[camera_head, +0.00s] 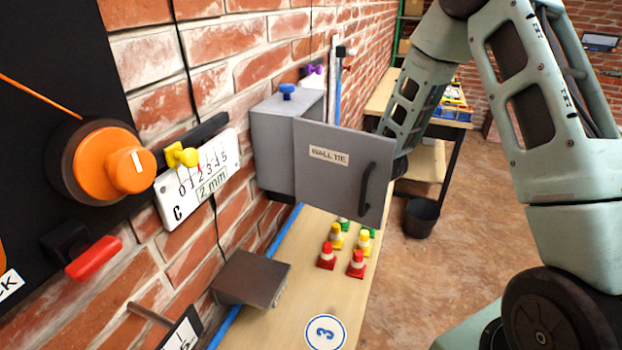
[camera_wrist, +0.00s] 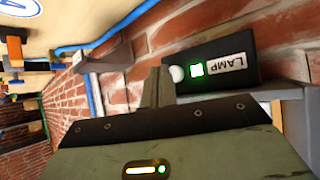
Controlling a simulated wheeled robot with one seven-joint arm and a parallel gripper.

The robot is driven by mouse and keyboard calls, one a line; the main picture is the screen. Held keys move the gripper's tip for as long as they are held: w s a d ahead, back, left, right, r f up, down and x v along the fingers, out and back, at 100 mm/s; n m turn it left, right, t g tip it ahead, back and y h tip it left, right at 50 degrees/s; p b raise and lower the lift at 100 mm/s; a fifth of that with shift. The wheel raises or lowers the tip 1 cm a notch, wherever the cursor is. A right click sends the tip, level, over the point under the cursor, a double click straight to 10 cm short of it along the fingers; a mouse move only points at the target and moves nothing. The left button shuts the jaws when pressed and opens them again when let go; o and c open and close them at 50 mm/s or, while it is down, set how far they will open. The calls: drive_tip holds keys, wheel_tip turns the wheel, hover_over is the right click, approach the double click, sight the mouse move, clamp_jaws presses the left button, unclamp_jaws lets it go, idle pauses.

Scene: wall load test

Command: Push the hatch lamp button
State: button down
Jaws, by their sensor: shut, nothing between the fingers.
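A black lamp box (camera_wrist: 222,72) with a white LAMP label shows in the wrist view. In the head view a grey hatch door (camera_head: 340,178) labelled WALL TIE, with a dark handle, stands open from a grey wall cabinet (camera_head: 272,150). The door hides my gripper and the lamp box there.
A wooden bench (camera_head: 300,240) below the cabinet holds small red, yellow and green cones (camera_head: 327,257). A panel with an orange knob (camera_head: 110,163) and a scale plate (camera_head: 197,182) are on the brick wall at left. A dark bucket (camera_head: 421,217) stands on the open floor.

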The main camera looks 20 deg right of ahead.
drive_tip(key=s+d, duration=0.4)
drive_tip(key=shift+s+d, duration=0.15)
drive_tip(key=shift+s, duration=0.05)
idle(0.6)
idle(0.4)
